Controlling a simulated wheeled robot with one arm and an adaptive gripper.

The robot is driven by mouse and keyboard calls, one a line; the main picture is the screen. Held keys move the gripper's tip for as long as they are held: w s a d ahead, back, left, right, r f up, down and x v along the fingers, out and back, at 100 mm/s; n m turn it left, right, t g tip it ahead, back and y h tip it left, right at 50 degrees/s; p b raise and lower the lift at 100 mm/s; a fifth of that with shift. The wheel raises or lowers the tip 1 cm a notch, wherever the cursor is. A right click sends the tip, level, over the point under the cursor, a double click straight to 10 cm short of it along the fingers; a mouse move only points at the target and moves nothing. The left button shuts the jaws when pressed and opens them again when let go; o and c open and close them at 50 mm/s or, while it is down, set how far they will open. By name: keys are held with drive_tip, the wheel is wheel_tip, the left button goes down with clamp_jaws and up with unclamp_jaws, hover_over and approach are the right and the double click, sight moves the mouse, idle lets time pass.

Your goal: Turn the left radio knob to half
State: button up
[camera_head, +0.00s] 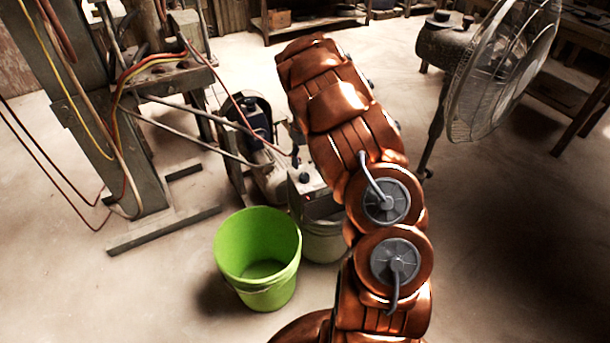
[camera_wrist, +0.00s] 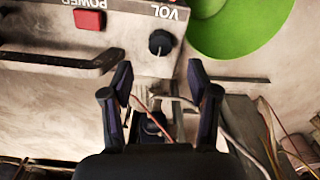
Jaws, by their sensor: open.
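The radio (camera_wrist: 125,40) is a pale, worn box at the top of the wrist view, its "POWER" and "VOL" labels upside down. One black knob (camera_wrist: 160,42) with a small pale mark shows by "VOL"; no second knob shows. A red button (camera_wrist: 89,19) is by "POWER". My gripper (camera_wrist: 159,78) is open and empty, with its fingertips apart below the knob in the picture, one toward each side of it. The knob is not between the pads in a way I can confirm. In the head view, a small pale box with a red spot (camera_head: 305,179) seems to be the radio, partly behind my arm.
A green bucket (camera_head: 258,250) stands on the floor beside a grey bucket (camera_head: 322,238) under the box. A press frame (camera_head: 85,110) with hoses and cables is at left. A large fan (camera_head: 500,70) stands at right. A dark bar (camera_wrist: 55,62) crosses near the radio.

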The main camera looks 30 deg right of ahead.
sight(305, 176)
wheel_tip(305, 176, down, 7)
drive_tip(key=shift+f, duration=0.1)
idle(0.3)
clamp_jaws()
idle(0.5)
